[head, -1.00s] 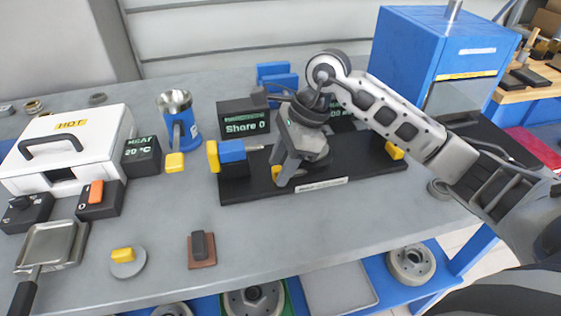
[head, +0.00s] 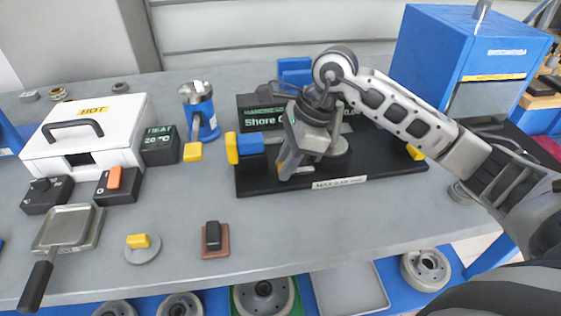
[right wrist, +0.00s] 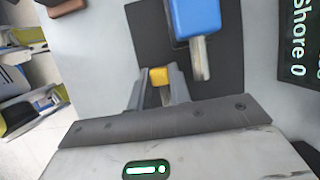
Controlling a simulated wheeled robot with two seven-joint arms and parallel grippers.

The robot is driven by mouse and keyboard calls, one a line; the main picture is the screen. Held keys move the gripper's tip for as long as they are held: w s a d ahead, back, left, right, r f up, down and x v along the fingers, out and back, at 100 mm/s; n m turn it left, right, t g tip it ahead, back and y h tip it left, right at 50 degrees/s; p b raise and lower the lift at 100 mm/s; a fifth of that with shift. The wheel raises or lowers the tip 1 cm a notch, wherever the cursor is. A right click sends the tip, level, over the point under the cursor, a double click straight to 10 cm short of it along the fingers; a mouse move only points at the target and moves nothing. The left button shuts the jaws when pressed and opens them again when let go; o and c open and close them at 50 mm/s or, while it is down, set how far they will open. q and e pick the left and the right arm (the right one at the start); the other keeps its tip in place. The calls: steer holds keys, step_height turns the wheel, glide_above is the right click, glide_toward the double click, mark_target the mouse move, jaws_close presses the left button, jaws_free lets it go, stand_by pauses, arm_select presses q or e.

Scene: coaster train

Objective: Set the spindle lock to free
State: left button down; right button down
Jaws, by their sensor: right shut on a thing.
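My right gripper (head: 283,172) reaches down over the left front part of a black fixture base (head: 262,187). In the right wrist view its two fingers (right wrist: 160,92) are closed on a small yellow knob (right wrist: 159,76), which appears to be the spindle lock; its marks and setting cannot be read. In the head view the gripper hides most of this knob. A blue block (head: 250,143) with a yellow end stands just left of the gripper; in the right wrist view the blue block (right wrist: 196,18) shows a metal pin. My left gripper is out of view.
Behind the gripper a dark display (head: 262,122) reads "Shore 0". A blue cabinet (head: 480,60) stands at the right back. On the left are a white HOT box (head: 125,120), a pan (head: 68,226) and two small knobs.

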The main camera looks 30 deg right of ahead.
mark_target(300, 170)
steer(key=shift+a+r, duration=0.1)
steer(key=shift+a, duration=0.05)
steer(key=c, duration=1.3)
jaws_free()
steer(key=shift+w+r, duration=0.1)
steer(key=shift+r, duration=0.2)
steer(key=p+v, duration=0.3)
steer(key=v, duration=0.3)
steer(key=shift+r+p, duration=0.1)
steer(key=shift+p, duration=0.25)
steer(key=shift+s+d+r, duration=0.25)
steer(key=shift+d+r, duration=0.1)
steer(key=shift+r, duration=0.15)
